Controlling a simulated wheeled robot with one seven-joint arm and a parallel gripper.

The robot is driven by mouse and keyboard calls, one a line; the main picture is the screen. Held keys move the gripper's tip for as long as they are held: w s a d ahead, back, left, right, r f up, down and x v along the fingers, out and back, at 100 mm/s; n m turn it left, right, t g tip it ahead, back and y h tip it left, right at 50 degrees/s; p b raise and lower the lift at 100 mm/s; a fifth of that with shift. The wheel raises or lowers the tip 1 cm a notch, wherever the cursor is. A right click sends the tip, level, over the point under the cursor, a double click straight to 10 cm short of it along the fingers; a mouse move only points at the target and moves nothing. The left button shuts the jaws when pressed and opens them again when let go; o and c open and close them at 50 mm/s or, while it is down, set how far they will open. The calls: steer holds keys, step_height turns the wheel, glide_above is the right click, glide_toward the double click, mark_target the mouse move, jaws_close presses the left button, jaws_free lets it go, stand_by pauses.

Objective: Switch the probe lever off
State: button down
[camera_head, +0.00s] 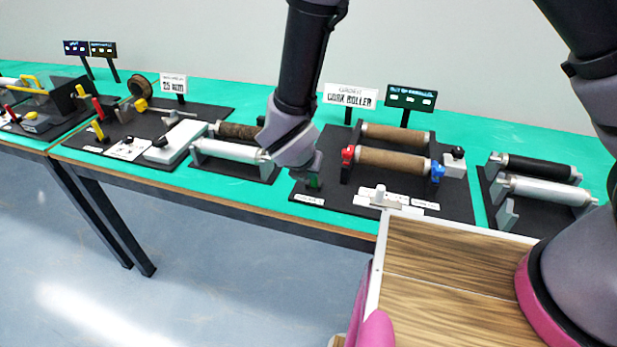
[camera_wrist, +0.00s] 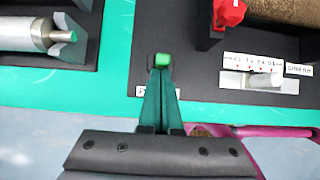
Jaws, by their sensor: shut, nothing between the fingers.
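A small green-capped lever (camera_wrist: 162,60) stands on the black base plate of the cork roller station, near its front left corner. A small white label (camera_wrist: 141,91) lies beside it, mostly covered by my fingers and unreadable, so I cannot confirm it names the probe lever. My gripper (camera_wrist: 160,75) is shut and empty, its dark green fingertips at the near side of the green cap. They look touching or almost touching; I cannot tell which. In the head view my gripper (camera_head: 315,166) is low over the same corner and hides much of the lever.
The cork rollers (camera_head: 392,160) have red knobs (camera_head: 347,154) and blue knobs (camera_head: 437,171). A white scale with a small slider (camera_wrist: 252,82) lies right of the lever. A silver roller (camera_head: 230,151) stands left, and a wooden-topped surface (camera_head: 455,265) is in front.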

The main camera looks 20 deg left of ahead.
steer(key=shift+r, duration=0.15)
steer(key=shift+r, duration=0.75)
